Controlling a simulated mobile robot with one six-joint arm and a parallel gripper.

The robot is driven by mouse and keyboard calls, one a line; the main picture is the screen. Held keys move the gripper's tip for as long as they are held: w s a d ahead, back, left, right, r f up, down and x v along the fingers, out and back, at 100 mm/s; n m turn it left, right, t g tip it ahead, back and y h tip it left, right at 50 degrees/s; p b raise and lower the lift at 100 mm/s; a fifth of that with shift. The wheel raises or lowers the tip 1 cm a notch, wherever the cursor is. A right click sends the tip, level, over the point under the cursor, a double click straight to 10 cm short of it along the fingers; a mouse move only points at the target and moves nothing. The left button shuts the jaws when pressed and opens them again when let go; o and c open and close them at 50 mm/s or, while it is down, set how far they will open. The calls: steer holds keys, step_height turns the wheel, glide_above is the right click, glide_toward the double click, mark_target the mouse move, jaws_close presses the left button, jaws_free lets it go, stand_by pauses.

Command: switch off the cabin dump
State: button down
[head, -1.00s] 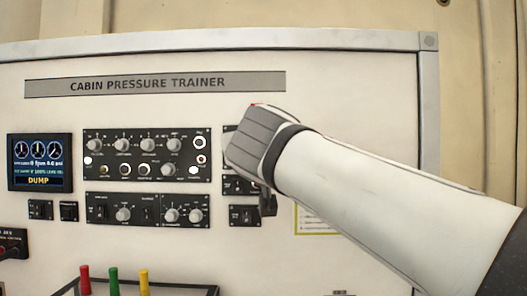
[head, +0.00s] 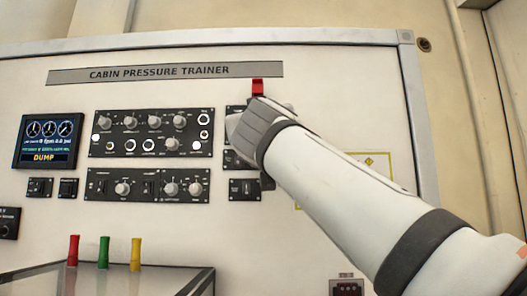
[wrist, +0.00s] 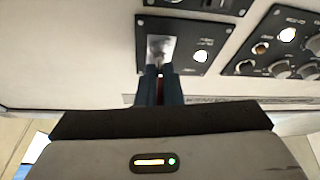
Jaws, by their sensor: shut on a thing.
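A red switch guard (head: 258,87) stands up above my gripper in the head view, just under the right end of the title strip. My gripper (wrist: 160,75) is at a small black switch panel (wrist: 207,55), with its two dark fingers close together and red showing between them. It is shut on the red guard. A bright metal switch plate (wrist: 160,48) shows just beyond the fingertips. The exact contact and the lever's position are hard to tell. The display (head: 49,141) at the left reads DUMP in yellow. In the head view my gripper covers much of the switch panel.
A large knob panel (head: 150,134) is left of my gripper, with a second panel (head: 147,187) below it. A small switch panel (head: 244,189) lies just under my gripper. Red, green and yellow handles (head: 104,252) stand at the front left.

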steer(key=t+b, duration=0.1)
steer(key=b, duration=0.2)
steer(key=f+t+b, duration=0.1)
steer(key=b, duration=0.2)
steer(key=t+b, duration=0.1)
steer(key=b, duration=0.2)
steer(key=shift+w+f+n+y+b, duration=0.25)
steer(key=shift+f+n+y+b, duration=0.05)
steer(key=shift+f+b, duration=0.1)
steer(key=shift+w+n+t+y+b, duration=0.3)
steer(key=shift+t+y+b, duration=0.5)
steer(key=shift+b, duration=0.9)
steer(key=shift+s, duration=0.1)
